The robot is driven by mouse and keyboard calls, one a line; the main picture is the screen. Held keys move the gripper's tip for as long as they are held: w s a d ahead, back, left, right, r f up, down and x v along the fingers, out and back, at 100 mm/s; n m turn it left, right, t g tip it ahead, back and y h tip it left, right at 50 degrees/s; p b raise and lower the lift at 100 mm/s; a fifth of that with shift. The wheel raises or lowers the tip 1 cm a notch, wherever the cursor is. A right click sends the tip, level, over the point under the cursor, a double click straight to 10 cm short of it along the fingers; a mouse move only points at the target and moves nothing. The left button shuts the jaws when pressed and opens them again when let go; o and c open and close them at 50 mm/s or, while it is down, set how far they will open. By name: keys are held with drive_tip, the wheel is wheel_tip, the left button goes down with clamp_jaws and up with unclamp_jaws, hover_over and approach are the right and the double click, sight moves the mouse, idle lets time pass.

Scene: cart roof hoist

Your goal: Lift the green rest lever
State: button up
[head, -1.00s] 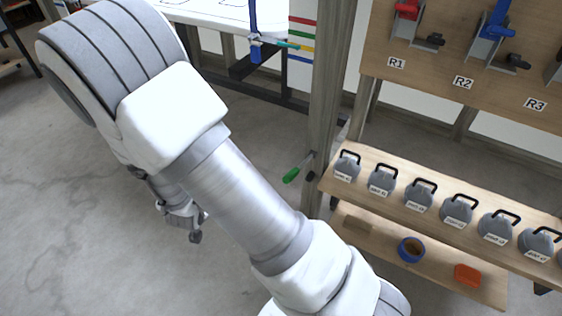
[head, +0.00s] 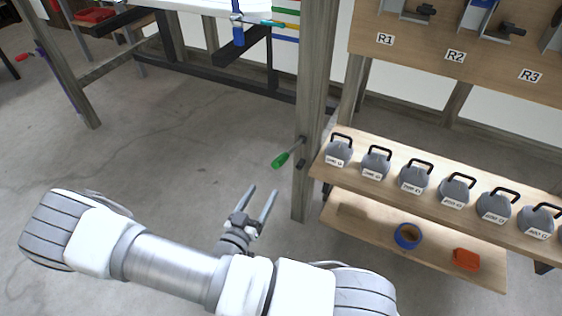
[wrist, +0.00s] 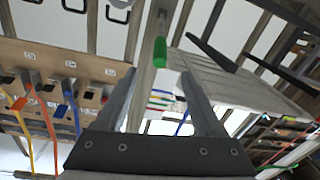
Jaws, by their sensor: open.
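The green rest lever (head: 281,160) has a green grip on a thin rod that juts from the wooden post (head: 316,100), pointing down and to the left in the head view. In the wrist view its green grip (wrist: 160,50) shows beyond and between my two fingers. My gripper (head: 262,200) is open and empty, below and to the left of the lever in the head view. The fingers point up toward it and are apart from it.
A shelf with several grey handled weights (head: 412,178) stands right of the post. A lower shelf holds a blue roll (head: 407,236) and an orange box (head: 466,259). A labelled board (head: 420,50) is above. Bare floor (head: 170,130) lies left.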

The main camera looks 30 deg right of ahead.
sight(281, 160)
drive_tip(key=b+x, duration=0.2)
drive_tip(key=x, duration=1.2)
clamp_jaws()
idle(1.0)
